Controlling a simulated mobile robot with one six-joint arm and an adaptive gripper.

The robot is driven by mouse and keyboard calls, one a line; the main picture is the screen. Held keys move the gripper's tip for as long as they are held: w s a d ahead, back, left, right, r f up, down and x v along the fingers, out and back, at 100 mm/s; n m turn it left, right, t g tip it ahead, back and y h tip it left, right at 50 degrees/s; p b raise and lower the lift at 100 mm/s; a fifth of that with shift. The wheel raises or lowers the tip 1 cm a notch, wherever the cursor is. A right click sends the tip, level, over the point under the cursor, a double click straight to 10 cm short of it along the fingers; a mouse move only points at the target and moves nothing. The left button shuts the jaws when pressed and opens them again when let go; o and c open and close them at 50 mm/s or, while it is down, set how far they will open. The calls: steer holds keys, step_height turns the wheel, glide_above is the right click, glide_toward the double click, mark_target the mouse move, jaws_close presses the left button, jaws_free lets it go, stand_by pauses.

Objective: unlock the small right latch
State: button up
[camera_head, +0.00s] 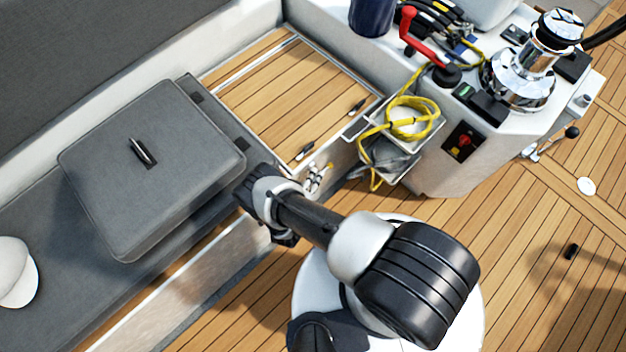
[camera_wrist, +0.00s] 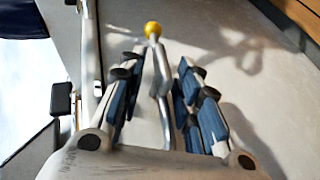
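A slim metal latch lever with a yellow ball end (camera_wrist: 153,30) stands out from the pale locker wall in the wrist view. Its yellow tip (camera_head: 330,165) shows small in the head view, by the front face below the teak lid. My gripper (camera_wrist: 160,60) is open, with its blue-padded fingers on either side of the lever. There is a clear gap on the left; I cannot tell whether the right finger touches it. In the head view my gripper (camera_head: 314,179) is small and partly hidden by my wrist. The lever's base is hidden.
The teak locker lid (camera_head: 270,92) carries two small dark fittings (camera_head: 305,151) near its front edge. A grey cushion block (camera_head: 150,165) lies to the left. A bin with yellow rope (camera_head: 412,112) and a console with a chrome winch (camera_head: 518,80) stand to the right. Teak floor is open at lower right.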

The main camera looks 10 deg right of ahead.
steer(key=v, duration=1.2)
stand_by(0.3)
